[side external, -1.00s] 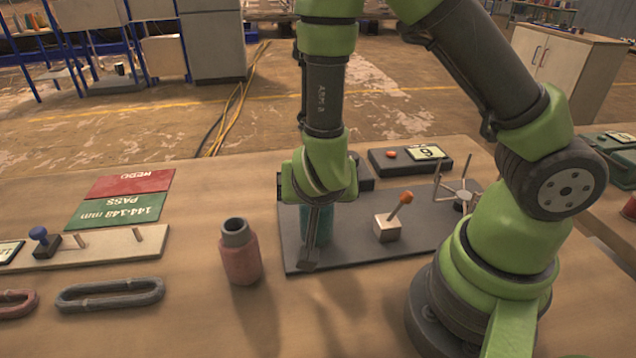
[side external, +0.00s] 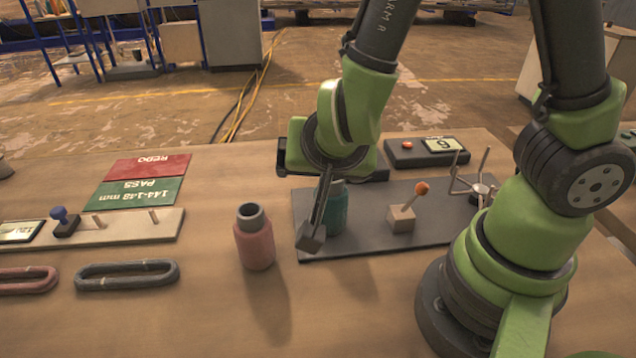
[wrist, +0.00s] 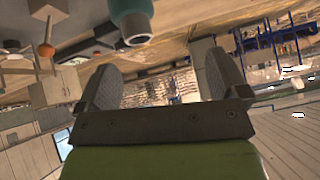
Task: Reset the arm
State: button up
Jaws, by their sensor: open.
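My gripper (side external: 313,232) hangs over the left end of the dark base plate (side external: 365,243), tilted. It is empty. One finger shows in front of a teal cylinder (side external: 338,212) standing on the plate and hides part of it. In the wrist view both fingers (wrist: 162,82) stand wide apart with nothing between them. The teal cylinder (wrist: 132,18) shows at the top there, outside the fingers. I cannot tell from these views how far the finger is from the cylinder.
A red bottle (side external: 255,242) stands just left of the plate. A lever with an orange knob (side external: 404,212), a pronged stand (side external: 480,190) and a box with a display (side external: 427,151) are to the right. Red and green cards (side external: 138,194), a pegged board (side external: 120,227) and oblong links (side external: 127,275) lie left.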

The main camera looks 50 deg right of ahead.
jog(key=a+r+n+t+y, duration=0.35)
jog(key=r+y, duration=0.45)
jog(key=r, duration=0.4)
jog(key=s+d+r+n+g, duration=0.2)
jog(key=s+d, duration=0.3)
jog(key=s, duration=0.5)
jog(key=shift+s+d+r+n+h, duration=0.25)
jog(key=shift+s+n+h, duration=0.15)
jog(key=shift+n, duration=0.05)
jog(key=shift+g, duration=0.25)
